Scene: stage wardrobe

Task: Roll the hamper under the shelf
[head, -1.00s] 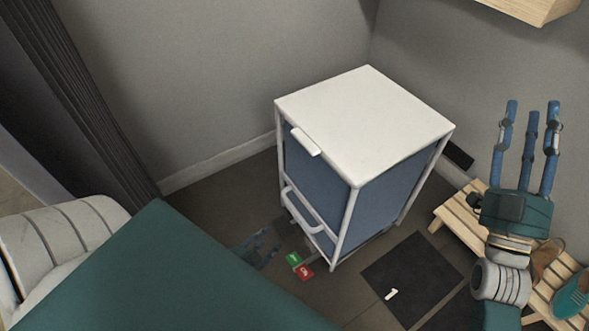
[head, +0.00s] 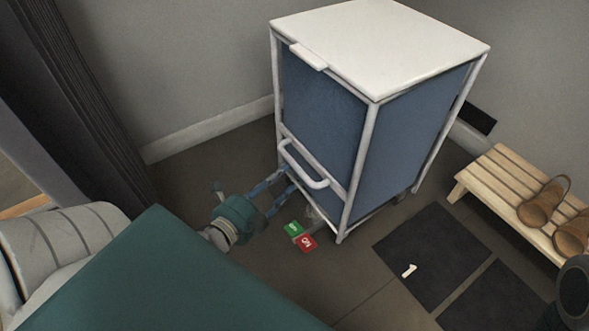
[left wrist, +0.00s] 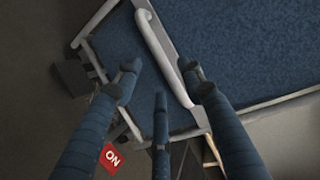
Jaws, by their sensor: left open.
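The hamper (head: 418,137) is a tall white-framed box with blue fabric sides, a white lid and a white bar handle (head: 304,167) low on its front. It stands upright on the floor; the left wrist view shows the handle (left wrist: 160,48) too. My left gripper (head: 280,186) is open and low beside the hamper's front left, its fingers pointing at the handle. In the left wrist view, the right fingertip overlaps the handle; I cannot tell whether they touch. A red "ON" tab (head: 306,242) and a green tab (head: 293,228) sit by the hamper's foot.
A slatted wooden bench (head: 492,188) with brown shoes (head: 545,201) stands to the right. A dark floor mat (head: 430,255) marked 1 lies in front, with another dark mat beside it. Walls are close behind the hamper. A dark curtain (head: 75,110) hangs at the left.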

